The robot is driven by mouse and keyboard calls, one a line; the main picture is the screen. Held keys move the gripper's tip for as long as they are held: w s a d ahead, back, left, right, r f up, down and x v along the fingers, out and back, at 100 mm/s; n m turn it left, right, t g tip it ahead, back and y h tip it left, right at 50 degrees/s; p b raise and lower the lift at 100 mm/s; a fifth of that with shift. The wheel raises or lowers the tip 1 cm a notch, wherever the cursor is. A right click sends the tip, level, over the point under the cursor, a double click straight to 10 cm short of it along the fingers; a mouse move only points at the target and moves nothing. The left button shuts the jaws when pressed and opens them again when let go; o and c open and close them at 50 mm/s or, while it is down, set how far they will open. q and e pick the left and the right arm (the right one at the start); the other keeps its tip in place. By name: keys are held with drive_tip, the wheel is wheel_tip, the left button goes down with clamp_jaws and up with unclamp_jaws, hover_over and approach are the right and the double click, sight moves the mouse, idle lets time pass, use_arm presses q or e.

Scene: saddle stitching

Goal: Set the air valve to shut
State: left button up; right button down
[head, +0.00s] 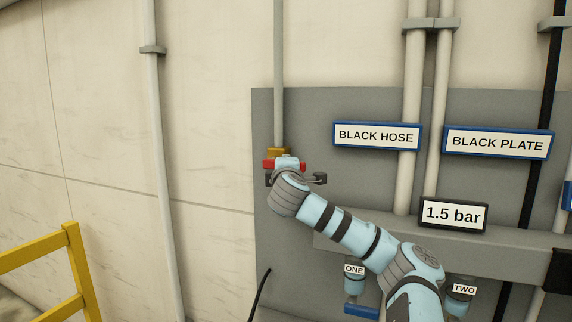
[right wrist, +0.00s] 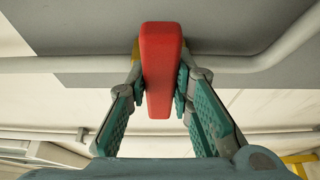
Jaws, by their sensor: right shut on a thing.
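The air valve's red handle (head: 268,164) is on the vertical grey pipe at the left part of the grey panel, just below a brass-yellow valve body (head: 277,152). In the right wrist view the red handle (right wrist: 162,70) stands between the green pads of my right gripper (right wrist: 162,100), which is shut on it. The handle appears to lie across the pipe (right wrist: 60,64). In the head view my right gripper (head: 286,164) hides the handle's middle. My left gripper is in neither view.
Signs "BLACK HOSE" (head: 377,136) and "BLACK PLATE" (head: 498,143) hang to the right. A "1.5 bar" display (head: 453,215) sits on a grey rail above units labelled ONE (head: 354,270) and TWO (head: 464,288). A yellow railing (head: 72,262) stands lower left.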

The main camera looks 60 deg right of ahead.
drive_tip(key=shift+r, duration=0.15)
drive_tip(key=c, duration=1.8)
unclamp_jaws()
drive_tip(key=o, duration=0.4)
drive_tip(key=shift+d, duration=0.15)
